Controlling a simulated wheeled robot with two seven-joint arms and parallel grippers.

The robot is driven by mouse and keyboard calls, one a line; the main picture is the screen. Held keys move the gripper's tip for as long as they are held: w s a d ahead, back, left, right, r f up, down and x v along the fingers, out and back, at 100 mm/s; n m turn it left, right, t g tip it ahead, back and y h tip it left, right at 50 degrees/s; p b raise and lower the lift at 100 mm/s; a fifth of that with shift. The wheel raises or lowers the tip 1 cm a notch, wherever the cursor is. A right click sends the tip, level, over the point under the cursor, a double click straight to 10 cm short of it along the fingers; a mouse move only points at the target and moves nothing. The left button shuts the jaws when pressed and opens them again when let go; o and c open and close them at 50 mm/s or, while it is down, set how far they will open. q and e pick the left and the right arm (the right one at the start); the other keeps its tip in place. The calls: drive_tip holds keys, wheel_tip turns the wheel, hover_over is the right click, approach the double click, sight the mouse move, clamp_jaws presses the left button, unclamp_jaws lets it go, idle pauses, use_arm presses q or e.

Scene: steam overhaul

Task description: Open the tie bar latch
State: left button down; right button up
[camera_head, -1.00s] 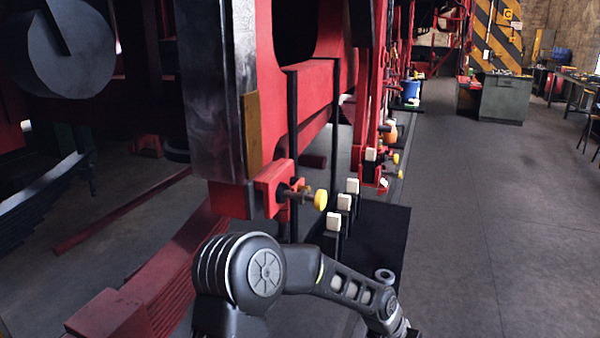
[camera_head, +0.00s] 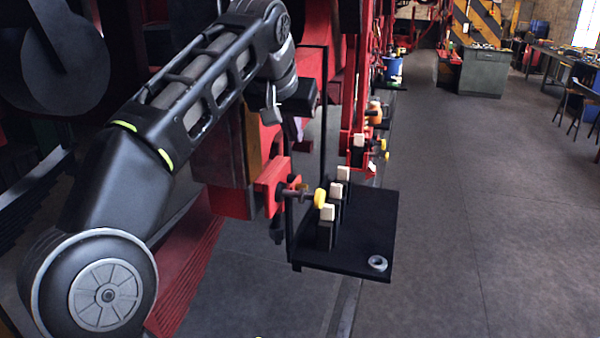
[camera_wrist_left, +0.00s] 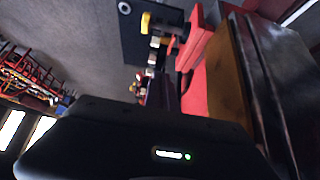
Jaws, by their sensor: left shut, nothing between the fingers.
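The likely tie bar latch is a red bracket (camera_head: 268,188) with a dark rod ending in a yellow knob (camera_head: 319,198), at the foot of the big frame. The knob also shows in the left wrist view (camera_wrist_left: 146,22), near the top. My left arm reaches across from the left in the head view. Its gripper (camera_head: 270,117) is shut and empty, above the bracket and apart from it. Much of the gripper is dark and hard to make out. My arm hides part of the frame above the bracket. My right gripper is not in view.
A black shelf (camera_head: 365,240) beside the knob carries several white-topped posts (camera_head: 328,213) and a pale ring (camera_head: 378,263). Thin black upright rods (camera_head: 324,130) stand by the bracket. Open grey floor (camera_head: 460,220) lies to the right. A grey cabinet (camera_head: 483,72) stands farther back.

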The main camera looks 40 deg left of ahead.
use_arm(q)
drive_tip(key=shift+f, duration=0.15)
drive_tip(key=p, duration=0.1)
hover_over(301, 185)
wheel_tip(301, 185, down, 8)
drive_tip(key=r, duration=0.1)
drive_tip(key=f, duration=0.4)
drive_tip(key=shift+s+d+f, duration=0.3)
drive_tip(key=shift+d+f, duration=0.05)
drive_tip(key=shift+f, duration=0.05)
